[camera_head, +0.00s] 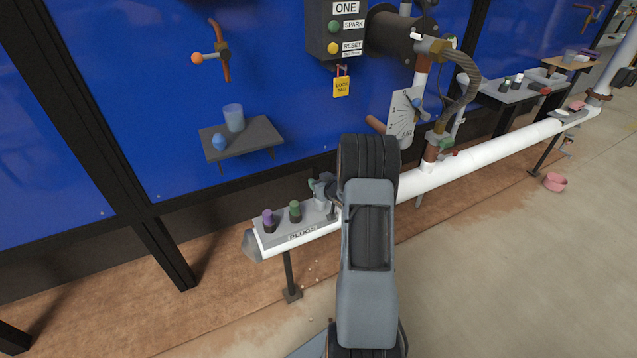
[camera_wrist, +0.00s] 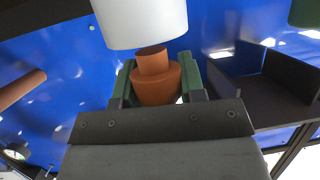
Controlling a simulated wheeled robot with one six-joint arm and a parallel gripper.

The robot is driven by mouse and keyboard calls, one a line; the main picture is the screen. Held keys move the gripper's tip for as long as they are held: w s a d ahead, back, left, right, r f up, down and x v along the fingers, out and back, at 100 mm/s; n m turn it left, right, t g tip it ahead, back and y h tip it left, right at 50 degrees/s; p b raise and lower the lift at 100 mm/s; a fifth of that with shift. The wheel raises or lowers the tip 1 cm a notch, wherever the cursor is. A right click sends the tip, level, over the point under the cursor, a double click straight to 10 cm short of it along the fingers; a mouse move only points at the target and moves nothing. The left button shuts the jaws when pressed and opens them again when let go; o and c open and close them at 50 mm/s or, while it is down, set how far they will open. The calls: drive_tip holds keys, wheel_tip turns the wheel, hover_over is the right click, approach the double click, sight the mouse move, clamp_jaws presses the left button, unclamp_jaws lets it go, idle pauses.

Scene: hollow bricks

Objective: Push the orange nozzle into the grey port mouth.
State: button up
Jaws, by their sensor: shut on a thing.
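In the wrist view my gripper (camera_wrist: 157,66) has its green fingers shut on the orange-brown nozzle (camera_wrist: 155,88), one finger on each side. The nozzle has a wide body and a narrower neck that points up in the picture. A pale grey-white cylinder (camera_wrist: 140,18) fills the top of the view just beyond the neck. It may be the port, but its mouth is not clearly seen. The neck looks close to its lower edge; I cannot tell whether they touch. In the head view my arm hides the nozzle and the port.
A plugs tray (camera_head: 304,229) with a purple plug (camera_head: 268,219) and a green plug (camera_head: 295,211) sits on the white pipe (camera_head: 480,160). A small shelf (camera_head: 245,147) holds a blue cup (camera_head: 233,117). A hose (camera_head: 463,95) and valve dial (camera_head: 405,112) stand right of my arm.

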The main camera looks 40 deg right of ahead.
drive_tip(key=shift+f+b, duration=0.85)
drive_tip(key=shift+f, duration=0.25)
drive_tip(key=o, duration=1)
drive_tip(key=shift+s, duration=0.1)
drive_tip(key=p+v, duration=0.2)
drive_tip(key=v, duration=1.1)
drive_tip(key=shift+s+r, duration=0.25)
drive_tip(key=shift+s, duration=0.05)
